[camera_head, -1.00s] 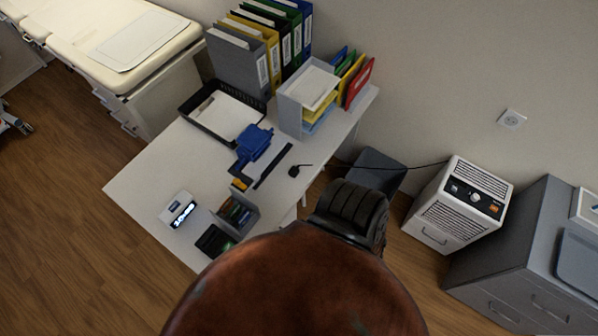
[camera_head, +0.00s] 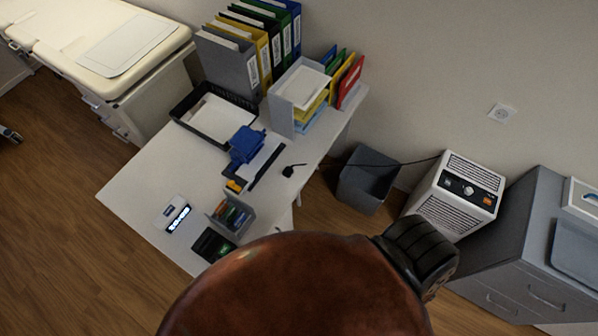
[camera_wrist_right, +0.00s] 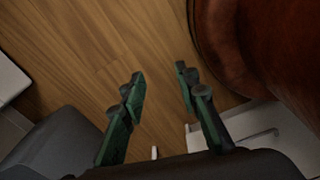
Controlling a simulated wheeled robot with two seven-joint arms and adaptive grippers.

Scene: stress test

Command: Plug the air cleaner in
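The air cleaner (camera_head: 459,194) is a white box with grilles and a dark control panel, standing on the floor by the wall. A thin black cable runs left from it to a black plug (camera_head: 288,171) lying on the white desk. A wall socket (camera_head: 502,113) is up to the right, above the air cleaner, with nothing in it. My right gripper (camera_wrist_right: 160,83) is open and empty over the wooden floor in the right wrist view; its fingers do not show in the head view. My left gripper is not in view.
The desk (camera_head: 143,187) holds a paper tray (camera_head: 181,112), folders and small items. A grey bin (camera_head: 366,181) stands between desk and air cleaner. A grey cabinet (camera_head: 518,235) stands right of the air cleaner. A large red-brown rounded form (camera_head: 290,290) hides the bottom centre.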

